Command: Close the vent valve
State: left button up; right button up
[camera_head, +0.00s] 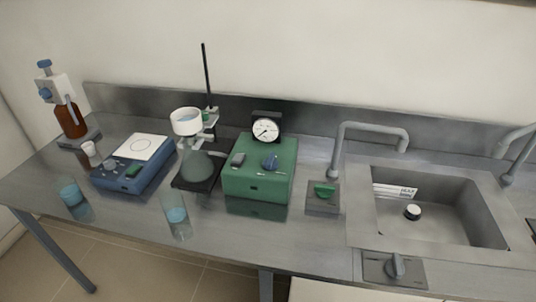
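A green box unit (258,184) with a round dial gauge (265,130) stands in the middle of the bench. A blue-grey knob (270,162) and a grey switch-like part (238,159) sit on its top. A grey lever (397,266) sits on a plate at the bench's front edge. I cannot tell for certain which of these is the vent valve, or whether it is open. Neither of my grippers is in view.
A flask with a white funnel (186,122) on a stand is left of the green box. A sink (450,222) and tap (374,129) are right.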

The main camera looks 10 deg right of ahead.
aim_at(270, 163)
jog(key=i+j, duration=0.15)
jog(key=j, duration=0.3)
jog(key=i+j+z, duration=0.15)
jog(key=j, duration=0.8)
jog(key=i+z, duration=0.05)
